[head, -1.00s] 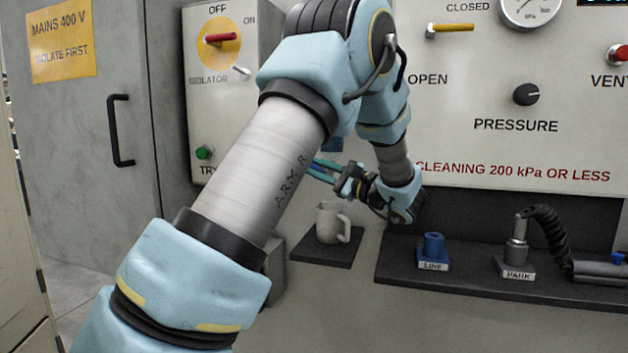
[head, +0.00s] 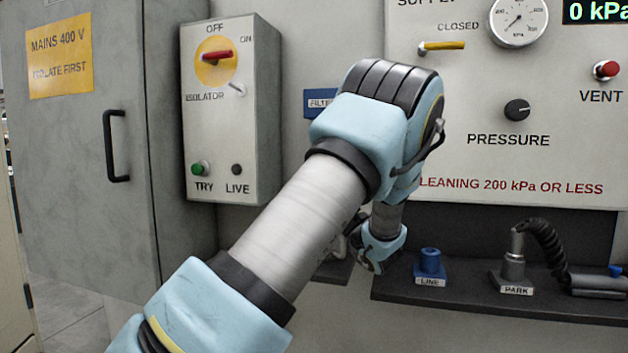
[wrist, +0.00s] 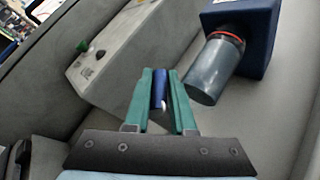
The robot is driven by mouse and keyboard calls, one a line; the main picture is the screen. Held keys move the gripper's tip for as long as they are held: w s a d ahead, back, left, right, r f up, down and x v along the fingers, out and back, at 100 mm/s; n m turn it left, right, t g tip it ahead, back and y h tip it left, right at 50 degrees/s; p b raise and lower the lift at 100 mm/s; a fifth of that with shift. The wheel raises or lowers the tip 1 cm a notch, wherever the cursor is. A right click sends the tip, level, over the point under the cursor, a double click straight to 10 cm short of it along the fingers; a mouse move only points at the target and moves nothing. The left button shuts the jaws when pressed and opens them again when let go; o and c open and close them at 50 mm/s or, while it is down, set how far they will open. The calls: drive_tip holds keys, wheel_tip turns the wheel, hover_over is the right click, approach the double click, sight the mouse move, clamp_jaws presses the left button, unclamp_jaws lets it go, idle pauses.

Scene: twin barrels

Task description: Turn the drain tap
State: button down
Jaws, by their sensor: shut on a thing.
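In the wrist view my gripper (wrist: 161,101) has its green fingers closed on a small blue piece (wrist: 158,85), which I take to be the drain tap. It sits beside the free end of a grey filter bowl (wrist: 214,72). The bowl has a red ring and hangs from a dark blue filter body (wrist: 243,28). The right finger hides any join between the blue piece and the bowl. In the head view my own arm covers the fingers, the tap and the bowl; only the blue filter label (head: 320,101) shows beside the arm.
The isolator box (head: 228,110) stands left of my arm and also shows in the wrist view (wrist: 125,50). A panel with a pressure knob (head: 517,110) is at the right. Below it, a dark shelf (head: 450,292) carries the blue LINE fitting (head: 430,264) and the PARK post (head: 514,262).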

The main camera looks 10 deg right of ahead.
drive_tip(key=shift+f, duration=0.15)
drive_tip(key=c, duration=0.8)
unclamp_jaws()
drive_tip(key=shift+c, duration=0.2)
drive_tip(key=shift+o, duration=0.4)
drive_tip(key=shift+r, duration=0.2)
drive_tip(key=shift+w, duration=0.1)
